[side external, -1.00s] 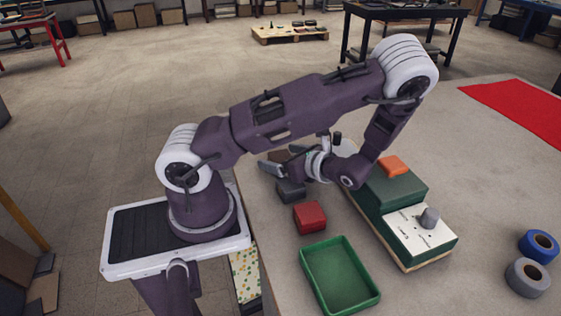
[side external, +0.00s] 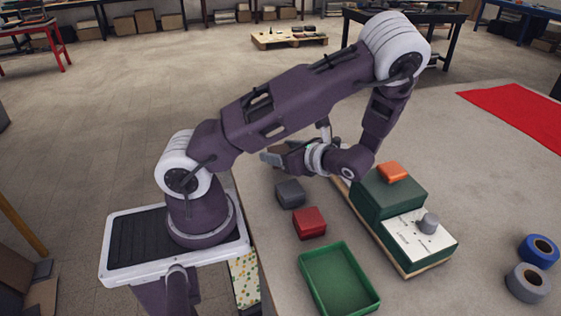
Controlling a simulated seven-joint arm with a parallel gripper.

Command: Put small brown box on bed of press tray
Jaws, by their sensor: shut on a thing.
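My gripper (side external: 272,160) is above the table's near-left edge, its fingers pointing left in the picture. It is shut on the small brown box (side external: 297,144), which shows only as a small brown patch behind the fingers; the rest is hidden. A green press-like unit (side external: 385,200) with a white panel and a grey knob (side external: 428,223) stands on a wooden board to the right, with an orange block (side external: 392,171) on top. Its far end is hidden by my wrist, and a bed is not clearly visible.
A dark grey box (side external: 290,193) and a red box (side external: 309,223) sit on the table below my gripper. An empty green tray (side external: 318,262) lies in front. Blue tape (side external: 526,243) and grey tape (side external: 514,281) lie at right.

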